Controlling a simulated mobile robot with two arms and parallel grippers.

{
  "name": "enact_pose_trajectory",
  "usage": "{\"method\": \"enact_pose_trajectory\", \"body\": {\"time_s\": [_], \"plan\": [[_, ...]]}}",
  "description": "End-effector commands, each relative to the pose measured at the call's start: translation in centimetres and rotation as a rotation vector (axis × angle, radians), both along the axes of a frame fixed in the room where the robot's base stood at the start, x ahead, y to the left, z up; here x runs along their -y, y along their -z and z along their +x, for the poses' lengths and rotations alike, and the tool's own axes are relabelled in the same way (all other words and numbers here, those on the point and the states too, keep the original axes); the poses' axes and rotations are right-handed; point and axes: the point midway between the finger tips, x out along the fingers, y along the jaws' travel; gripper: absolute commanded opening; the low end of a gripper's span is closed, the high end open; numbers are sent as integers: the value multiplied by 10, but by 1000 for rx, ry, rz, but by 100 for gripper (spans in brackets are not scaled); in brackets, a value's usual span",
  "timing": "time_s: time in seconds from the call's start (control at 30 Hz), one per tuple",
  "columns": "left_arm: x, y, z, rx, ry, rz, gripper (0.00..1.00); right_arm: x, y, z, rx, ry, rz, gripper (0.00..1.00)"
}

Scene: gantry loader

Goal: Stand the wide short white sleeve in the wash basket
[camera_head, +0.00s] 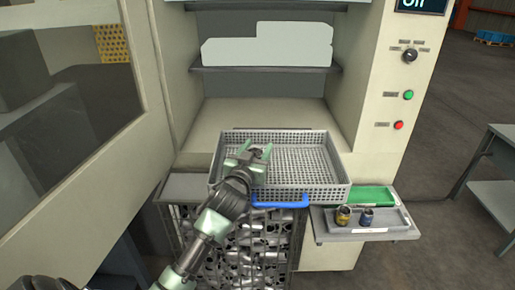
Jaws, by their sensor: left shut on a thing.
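The wash basket (335,168) is a grey mesh tray with a blue handle at its front, set at the mouth of the machine. My left gripper (256,151) reaches in from below over the left part of the basket. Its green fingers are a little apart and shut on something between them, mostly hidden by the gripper. I take this to be the white sleeve, but its shape and colour cannot be made out, nor whether it touches the basket floor. No other white sleeve shows clearly. My right gripper is not in view.
A side tray (332,229) at the right has a green section (372,196) and two small cylinders, one yellowish (343,215) and one dark blue (366,217). A wire bin (262,262) of metal parts stands below the basket. The basket's right part is empty.

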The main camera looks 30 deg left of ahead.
Motion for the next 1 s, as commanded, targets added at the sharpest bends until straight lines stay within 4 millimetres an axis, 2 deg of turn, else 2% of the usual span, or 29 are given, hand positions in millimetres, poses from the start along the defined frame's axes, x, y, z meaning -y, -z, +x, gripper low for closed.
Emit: {"method": "enact_pose_trajectory", "body": {"time_s": [0.33, 0.37, 0.4, 0.43, 0.73, 0.87, 1.0], "plan": [[0, 6, 0, 4, 1, 1, 0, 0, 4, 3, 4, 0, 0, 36], [0, 8, 0, 0, 1, 0, 59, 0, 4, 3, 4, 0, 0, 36], [0, 8, 0, 0, 1, 0, 70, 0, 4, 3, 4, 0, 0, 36], [0, 8, 0, 0, 0, 0, 72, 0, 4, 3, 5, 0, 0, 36], [0, 6, 0, 0, 0, 0, 72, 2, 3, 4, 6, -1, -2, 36], [0, -6, 0, 0, 0, 2, 72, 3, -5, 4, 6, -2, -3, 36], [6, -1, -20, -2, 1, -1, 72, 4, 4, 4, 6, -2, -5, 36]]}}
